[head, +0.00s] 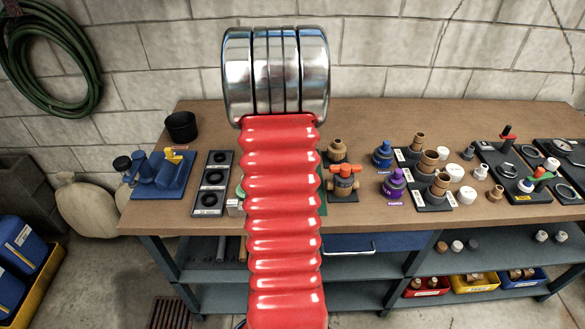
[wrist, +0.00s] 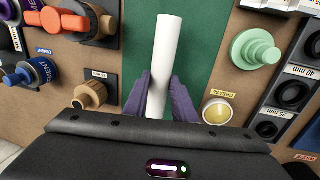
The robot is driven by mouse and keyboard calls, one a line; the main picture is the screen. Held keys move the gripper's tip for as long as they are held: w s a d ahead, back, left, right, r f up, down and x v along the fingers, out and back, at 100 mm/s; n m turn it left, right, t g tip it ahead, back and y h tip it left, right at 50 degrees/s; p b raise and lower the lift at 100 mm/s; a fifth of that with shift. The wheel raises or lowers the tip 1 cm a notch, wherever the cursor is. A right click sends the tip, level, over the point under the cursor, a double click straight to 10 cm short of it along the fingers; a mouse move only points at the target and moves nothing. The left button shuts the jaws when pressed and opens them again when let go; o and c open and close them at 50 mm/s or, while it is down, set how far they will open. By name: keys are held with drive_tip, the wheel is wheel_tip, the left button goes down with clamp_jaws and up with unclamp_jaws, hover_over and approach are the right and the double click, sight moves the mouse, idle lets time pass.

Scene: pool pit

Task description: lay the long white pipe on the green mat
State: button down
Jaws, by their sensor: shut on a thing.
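The long white pipe (wrist: 168,45) shows in the wrist view, pointing away from me over the green mat. My gripper (wrist: 165,92) is shut on it, with a purple-grey finger on each side. The green mat (wrist: 203,45) lies beneath and to both sides of the pipe. I cannot tell whether the pipe touches the mat. In the head view my red arm sleeve hides the gripper and pipe; only a sliver of the mat (head: 323,203) shows to its right.
Left of the mat in the wrist view are an orange-handled valve (wrist: 65,20) and a brown fitting (wrist: 90,95). To its right are a pale green flanged part (wrist: 256,50), a grease tin (wrist: 217,111) and a black gauge block (wrist: 290,95). The workbench (head: 190,225) is crowded on the right.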

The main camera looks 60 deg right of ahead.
drive_tip(key=shift+f, duration=0.25)
drive_tip(key=shift+f, duration=1.85)
drive_tip(key=shift+f, duration=0.4)
drive_tip(key=c, duration=1.7)
unclamp_jaws()
drive_tip(key=shift+s+a+f, duration=0.1)
drive_tip(key=shift+f, duration=0.05)
drive_tip(key=shift+c, duration=0.2)
wheel_tip(320, 180, up, 13)
drive_tip(key=w, duration=0.2)
drive_tip(key=shift+a, duration=0.35)
